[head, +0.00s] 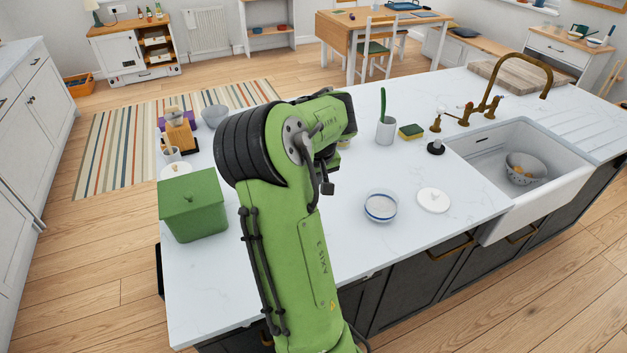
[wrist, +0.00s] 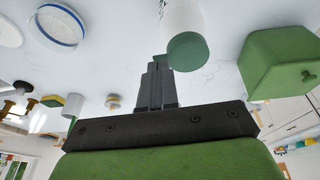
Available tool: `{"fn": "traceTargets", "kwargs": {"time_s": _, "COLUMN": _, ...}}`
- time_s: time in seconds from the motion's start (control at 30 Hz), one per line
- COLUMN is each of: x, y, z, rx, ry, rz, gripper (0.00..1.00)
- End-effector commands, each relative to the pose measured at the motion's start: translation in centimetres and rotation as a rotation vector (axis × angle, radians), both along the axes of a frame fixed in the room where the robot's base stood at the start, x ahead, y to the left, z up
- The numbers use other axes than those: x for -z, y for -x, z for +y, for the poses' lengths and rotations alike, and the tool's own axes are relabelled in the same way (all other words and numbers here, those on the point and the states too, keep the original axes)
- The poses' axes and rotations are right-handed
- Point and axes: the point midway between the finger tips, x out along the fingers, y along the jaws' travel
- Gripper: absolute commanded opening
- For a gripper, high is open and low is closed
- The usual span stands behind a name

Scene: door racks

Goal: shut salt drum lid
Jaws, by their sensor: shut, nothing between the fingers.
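The salt drum (wrist: 181,14) looks to be the white cylinder with a green lid (wrist: 187,52) in the wrist view, where the scene appears upside down. The lid lies over the drum's end; I cannot tell whether it is fully closed. My gripper (wrist: 157,62) is shut and empty, its fingertips close beside the lid's left edge in the wrist view. I cannot tell whether they touch it. In the head view my arm hides the drum and my gripper.
A green lidded box (head: 194,205) stands at the counter's left end. A glass bowl (head: 381,206) and a white disc (head: 433,200) lie right of my arm. A utensil pot (head: 385,131), a sponge (head: 411,131) and the sink (head: 520,150) are farther right.

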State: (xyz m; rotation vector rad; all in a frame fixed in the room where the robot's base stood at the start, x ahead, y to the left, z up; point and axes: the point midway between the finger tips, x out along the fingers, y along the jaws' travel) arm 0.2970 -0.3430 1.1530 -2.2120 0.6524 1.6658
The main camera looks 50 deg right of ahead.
Motion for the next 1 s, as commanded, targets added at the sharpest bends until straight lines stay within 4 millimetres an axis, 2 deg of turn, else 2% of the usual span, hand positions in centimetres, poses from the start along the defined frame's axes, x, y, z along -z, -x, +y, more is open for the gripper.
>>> {"fn": "traceTargets", "kwargs": {"time_s": 0.17, "x": 1.8, "y": 0.3, "z": -0.4, "rx": 0.002, "ry": -0.001, "rz": -0.001, "gripper": 0.0}}
{"fn": "traceTargets", "kwargs": {"time_s": 0.5, "x": 1.8, "y": 0.3, "z": -0.2, "rx": -0.001, "ry": -0.01, "rz": 0.008, "gripper": 0.0}}
{"fn": "traceTargets", "kwargs": {"time_s": 0.93, "x": -0.3, "y": 0.2, "z": -0.2, "rx": -0.001, "ry": -0.006, "rz": 0.005, "gripper": 0.0}}
{"fn": "traceTargets", "kwargs": {"time_s": 1.0, "x": -1.2, "y": 0.0, "z": 0.0, "rx": -0.002, "ry": -0.007, "rz": 0.004, "gripper": 0.0}}
